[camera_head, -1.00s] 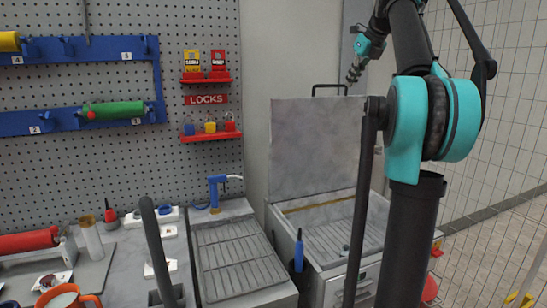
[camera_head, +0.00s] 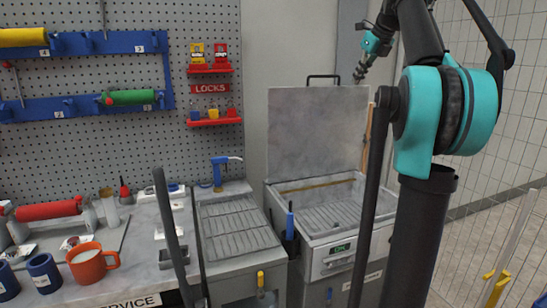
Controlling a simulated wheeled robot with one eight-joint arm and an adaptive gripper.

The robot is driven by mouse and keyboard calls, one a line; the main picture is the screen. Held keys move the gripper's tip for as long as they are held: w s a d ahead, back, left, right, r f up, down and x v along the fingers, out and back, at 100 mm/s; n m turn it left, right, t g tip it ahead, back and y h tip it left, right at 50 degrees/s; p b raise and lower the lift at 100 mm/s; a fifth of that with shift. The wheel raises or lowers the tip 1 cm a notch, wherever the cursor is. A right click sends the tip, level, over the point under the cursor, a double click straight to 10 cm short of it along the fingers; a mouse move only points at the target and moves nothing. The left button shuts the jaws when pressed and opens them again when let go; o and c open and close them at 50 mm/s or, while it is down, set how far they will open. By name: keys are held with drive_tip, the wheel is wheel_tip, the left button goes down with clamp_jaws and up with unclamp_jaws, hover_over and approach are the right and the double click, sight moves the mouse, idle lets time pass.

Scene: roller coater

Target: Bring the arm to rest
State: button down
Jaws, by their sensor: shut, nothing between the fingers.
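My arm stands at the right of the picture, with its large teal joint (camera_head: 447,110) at mid-height and a dark link rising from it. Past the link, near the top, is the small teal wrist with my gripper (camera_head: 360,73). The gripper is small and dark in this view, points down, and is shut and empty. It shows in front of the wall, above and right of the open lid (camera_head: 318,130) of a washing basin, with no visible contact.
The basin (camera_head: 330,258) stands open beside a grated sink (camera_head: 235,228). On the left bench are an orange mug (camera_head: 92,263), a blue mug (camera_head: 44,272) and a red roller (camera_head: 48,210). A pegboard (camera_head: 85,75) with rollers hangs behind. A mesh fence (camera_head: 500,130) stands right.

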drive_tip(key=s+a+f+n, duration=0.25)
drive_tip(key=f+n, duration=0.25)
drive_tip(key=f, duration=0.5)
drive_tip(key=s+a+f+n+g+h, duration=0.15)
drive_tip(key=s+f+n, duration=0.35)
drive_tip(key=f, duration=0.5)
drive_tip(key=s+a+f+n+y, duration=0.1)
drive_tip(key=s+a+f+n, duration=0.15)
drive_tip(key=f+n, duration=0.55)
drive_tip(key=s+a+f+n+h, duration=0.1)
drive_tip(key=s+f+n, duration=0.5)
drive_tip(key=s+f, duration=0.6)
drive_tip(key=s+a+f+n+h, duration=0.1)
drive_tip(key=s+f+n, duration=0.5)
drive_tip(key=s+f, duration=0.6)
wheel_tip(320, 180, down, 5)
drive_tip(key=shift+a+r+n+g, duration=0.2)
drive_tip(key=shift+a+n+g, duration=0.15)
drive_tip(key=shift+n+g, duration=0.1)
drive_tip(key=shift+w, duration=0.1)
